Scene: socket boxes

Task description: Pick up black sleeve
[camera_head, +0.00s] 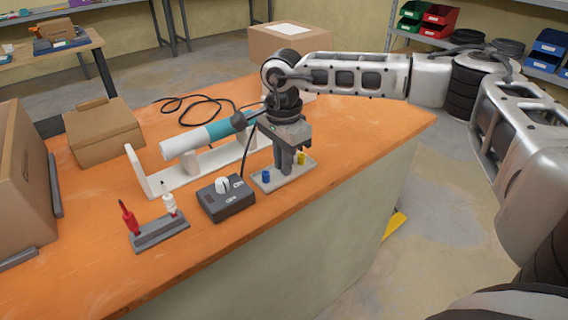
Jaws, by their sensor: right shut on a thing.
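My right gripper (285,168) reaches down over the small grey tray (268,186) on the orange workbench. Its fingers are closed together low over the middle of the tray, between a blue sleeve (266,176) and a yellow sleeve (301,158). The black sleeve does not show clearly; the fingers hide the spot between the other two, where they are shut on it. I cannot tell whether it is clear of the tray. My left gripper is not in view.
Left of the tray sits a dark box with a white knob (226,197). A white stand with a white and teal cylinder (194,142) is behind. A grey holder (160,233) carries red and white tools. Cardboard boxes (103,137) stand at left.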

